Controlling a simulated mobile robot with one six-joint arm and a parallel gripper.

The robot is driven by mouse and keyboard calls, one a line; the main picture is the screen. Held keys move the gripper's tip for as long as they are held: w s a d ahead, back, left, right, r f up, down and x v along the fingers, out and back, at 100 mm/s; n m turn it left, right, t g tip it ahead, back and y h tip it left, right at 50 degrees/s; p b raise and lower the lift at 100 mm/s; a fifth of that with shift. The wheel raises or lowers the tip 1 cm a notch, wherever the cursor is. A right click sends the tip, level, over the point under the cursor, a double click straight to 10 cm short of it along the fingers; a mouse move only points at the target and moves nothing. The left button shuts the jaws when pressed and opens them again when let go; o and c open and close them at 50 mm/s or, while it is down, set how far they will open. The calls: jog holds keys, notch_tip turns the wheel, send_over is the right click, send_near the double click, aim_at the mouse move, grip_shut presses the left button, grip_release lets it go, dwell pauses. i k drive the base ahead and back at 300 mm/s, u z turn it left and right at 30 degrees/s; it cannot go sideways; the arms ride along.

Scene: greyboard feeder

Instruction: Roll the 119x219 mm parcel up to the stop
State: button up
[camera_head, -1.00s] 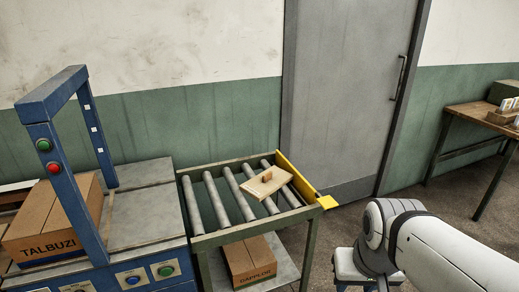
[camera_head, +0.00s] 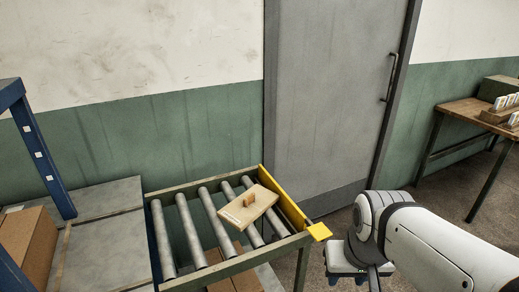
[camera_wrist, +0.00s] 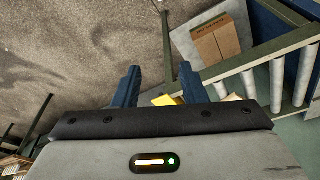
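The parcel is a flat, pale wooden board (camera_head: 238,214) with a small brown block (camera_head: 249,199) on top. It lies askew on the rollers (camera_head: 190,232), at their right end. The stop is a yellow plate (camera_head: 287,199) across that end; the parcel's right corner is close to it, and I cannot tell if they touch. My gripper (camera_wrist: 160,78) is open in the wrist view, its two blue fingers apart with nothing between them. A bit of yellow (camera_wrist: 165,100) shows beyond the fingers.
A cardboard box (camera_wrist: 218,44) lies on the shelf under the rollers. A blue frame (camera_head: 36,150) and another carton (camera_head: 28,245) stand at the left. A grey door (camera_head: 330,100) is behind the feeder. A wooden table (camera_head: 470,113) is at the far right; floor between is clear.

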aim_at(242, 212)
jog(key=i, duration=0.95)
jog(key=u, duration=0.05)
